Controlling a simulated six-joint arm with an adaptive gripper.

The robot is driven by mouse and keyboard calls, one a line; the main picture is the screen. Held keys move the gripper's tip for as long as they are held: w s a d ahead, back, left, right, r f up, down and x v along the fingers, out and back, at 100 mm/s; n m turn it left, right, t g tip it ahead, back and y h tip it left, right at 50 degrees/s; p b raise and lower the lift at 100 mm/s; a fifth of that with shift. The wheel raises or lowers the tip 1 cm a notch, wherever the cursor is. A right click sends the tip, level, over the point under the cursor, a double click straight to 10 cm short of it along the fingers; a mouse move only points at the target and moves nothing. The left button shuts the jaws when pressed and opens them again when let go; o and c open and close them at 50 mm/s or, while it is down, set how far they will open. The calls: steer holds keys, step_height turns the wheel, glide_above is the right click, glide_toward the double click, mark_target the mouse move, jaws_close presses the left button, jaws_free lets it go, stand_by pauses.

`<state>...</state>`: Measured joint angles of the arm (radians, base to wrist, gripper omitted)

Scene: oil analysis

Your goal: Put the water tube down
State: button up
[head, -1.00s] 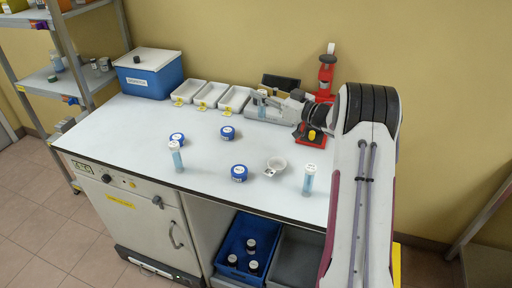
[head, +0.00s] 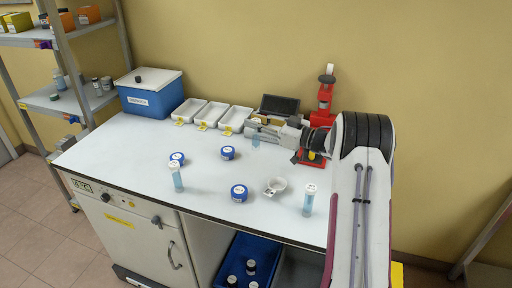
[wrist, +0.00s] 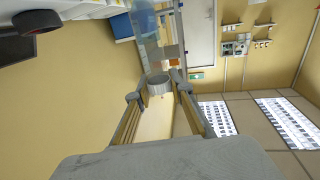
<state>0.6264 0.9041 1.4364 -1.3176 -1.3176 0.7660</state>
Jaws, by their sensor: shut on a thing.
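My gripper (head: 258,133) is at the back middle of the counter, in front of the white trays, reaching in from the right. It is shut on a clear tube with pale blue contents (head: 256,141), which looks upright. I cannot read its label or tell whether it touches the counter. In the wrist view a pale blue tube (wrist: 145,22) shows beyond the fingers (wrist: 158,85). Two similar tubes with white caps stand on the counter, one at the left (head: 177,178) and one at the right (head: 308,202).
A small white dish (head: 275,186) is beside the latter. White trays (head: 211,117), a blue box (head: 150,96) and a red device (head: 326,92) stand at the back.

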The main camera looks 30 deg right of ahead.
mark_target(257, 141)
steer(key=shift+f, duration=2)
steer(key=shift+f, duration=1.85)
steer(key=shift+f, duration=0.2)
steer(key=o, duration=0.9)
steer(key=shift+r, duration=0.15)
steer(key=shift+s+d, duration=0.1)
steer(key=v, duration=1.1)
steer(key=shift+s+d, duration=0.2)
steer(key=shift+s, duration=0.1)
